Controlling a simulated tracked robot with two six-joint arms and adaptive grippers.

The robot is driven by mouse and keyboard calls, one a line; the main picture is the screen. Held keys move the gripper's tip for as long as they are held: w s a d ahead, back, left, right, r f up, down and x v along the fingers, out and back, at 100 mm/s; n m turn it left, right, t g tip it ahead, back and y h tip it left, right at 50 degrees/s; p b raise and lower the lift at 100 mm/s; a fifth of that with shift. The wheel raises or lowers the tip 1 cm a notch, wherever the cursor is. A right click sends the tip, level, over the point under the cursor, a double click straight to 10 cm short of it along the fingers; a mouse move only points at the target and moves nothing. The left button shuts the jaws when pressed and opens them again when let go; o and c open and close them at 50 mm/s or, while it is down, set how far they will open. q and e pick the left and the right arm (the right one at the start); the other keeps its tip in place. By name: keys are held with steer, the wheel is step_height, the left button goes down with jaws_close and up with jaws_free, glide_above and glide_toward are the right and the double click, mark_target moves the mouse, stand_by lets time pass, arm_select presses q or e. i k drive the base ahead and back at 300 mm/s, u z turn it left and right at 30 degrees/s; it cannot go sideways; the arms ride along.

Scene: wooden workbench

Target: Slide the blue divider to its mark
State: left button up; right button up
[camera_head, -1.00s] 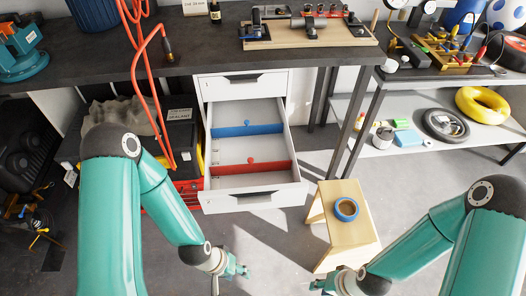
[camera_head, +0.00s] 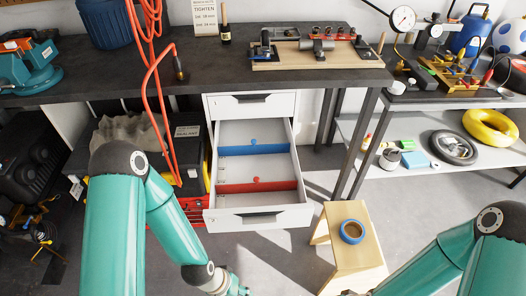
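The blue divider (camera_head: 240,150) spans the open drawer (camera_head: 305,208) crosswise, toward its back, with a small blue knob at its top middle. A red divider (camera_head: 240,187) with a red knob spans the drawer nearer its front. The compartments look empty. Some small marks show on the drawer's left inner wall, too small to read. My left gripper (camera_head: 238,292) is at the bottom edge, below and in front of the drawer, apart from both dividers; its fingers are mostly cut off. My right gripper is beyond the bottom edge, with only its arm showing.
A wooden stool (camera_head: 345,212) with a blue-rimmed roll (camera_head: 352,232) stands right of the drawer. Orange hoses (camera_head: 150,85) hang at its left, near a red toolbox (camera_head: 196,212). The workbench (camera_head: 215,72) overhangs the closed upper drawer (camera_head: 250,105). Floor in front is clear.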

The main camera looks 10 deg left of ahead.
mark_target(254, 149)
steer(key=z, duration=0.9)
steer(key=k, duration=1.3)
steer(key=u, duration=0.45)
steer(key=i, duration=1)
steer(key=z, duration=0.05)
